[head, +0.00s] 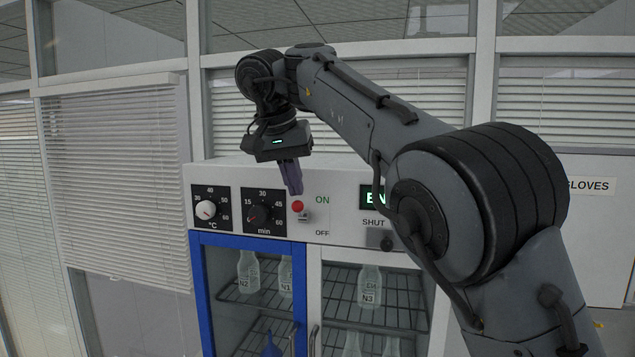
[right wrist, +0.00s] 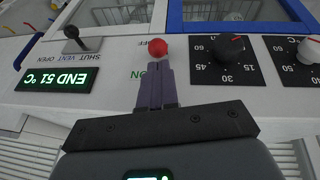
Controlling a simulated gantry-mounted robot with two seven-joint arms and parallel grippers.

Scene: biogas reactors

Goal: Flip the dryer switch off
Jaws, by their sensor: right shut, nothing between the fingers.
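The dryer (head: 340,225) is a white cabinet with a control panel along its top front. Its switch is a lever with a red ball tip (head: 297,206), beside the ON and OFF labels; the red tip also shows in the right wrist view (right wrist: 158,47). My right gripper (head: 295,190) is shut and empty, pointing down just above the red tip. In the right wrist view its fingertips (right wrist: 154,68) are right by the red ball; I cannot tell whether they touch it. The lever's lower part is mostly hidden in the right wrist view. My left gripper is not in view.
A temperature knob (head: 206,209) and a minute timer knob (head: 259,213) sit left of the switch. A green END display (right wrist: 56,80) and a vent lever (right wrist: 72,34) lie on its other side. Bottles (head: 248,272) stand on racks behind the blue-framed and white-framed glass doors.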

